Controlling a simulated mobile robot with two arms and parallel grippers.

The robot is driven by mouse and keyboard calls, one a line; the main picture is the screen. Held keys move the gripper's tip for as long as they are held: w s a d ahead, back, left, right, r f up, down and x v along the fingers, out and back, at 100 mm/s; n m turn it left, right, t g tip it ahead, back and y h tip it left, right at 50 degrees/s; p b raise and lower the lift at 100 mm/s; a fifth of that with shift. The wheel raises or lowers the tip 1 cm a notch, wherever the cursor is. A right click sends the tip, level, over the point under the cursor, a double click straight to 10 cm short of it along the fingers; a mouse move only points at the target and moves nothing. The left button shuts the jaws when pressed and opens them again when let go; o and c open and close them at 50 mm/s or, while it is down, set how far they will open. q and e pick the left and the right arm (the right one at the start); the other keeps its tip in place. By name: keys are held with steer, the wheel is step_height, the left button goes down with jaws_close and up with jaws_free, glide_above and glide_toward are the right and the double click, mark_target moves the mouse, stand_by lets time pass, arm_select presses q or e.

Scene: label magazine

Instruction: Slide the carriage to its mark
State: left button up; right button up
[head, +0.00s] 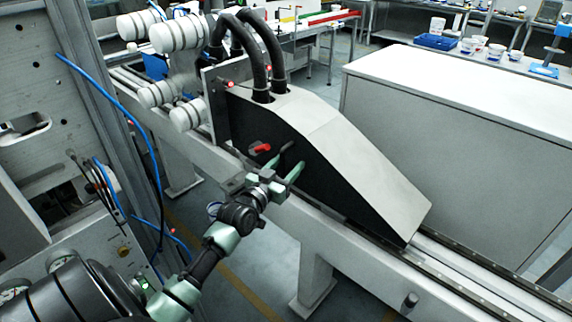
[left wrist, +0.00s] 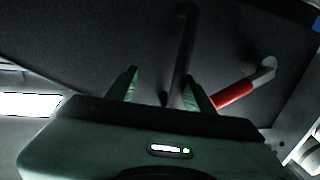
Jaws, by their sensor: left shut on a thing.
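The carriage (head: 340,165) is a wedge-shaped housing with a dark side and a grey sloping top. It sits on a long rail (head: 440,278) that runs from upper left to lower right. My left gripper (head: 281,172), with green fingers, is at the carriage's dark side, shut on a dark bar handle (head: 289,147). In the left wrist view the handle (left wrist: 184,55) runs between the fingers (left wrist: 160,92), close to the right one. A red-gripped lever (head: 262,148) is beside the handle and also shows in the left wrist view (left wrist: 235,94). I cannot make out the mark.
Black hoses (head: 262,55) rise from the carriage's upper end, near white rollers (head: 175,37). A long grey cabinet (head: 450,120) stands behind the rail. A machine frame with blue cables (head: 110,95) is at left. A small knob (head: 410,300) sticks out from the beam. The rail at lower right looks clear.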

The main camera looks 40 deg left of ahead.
arm_select(q)
steer(key=s+b, duration=0.1)
steer(key=s, duration=0.6)
steer(key=shift+s+d, duration=0.2)
steer(key=shift+d, duration=0.1)
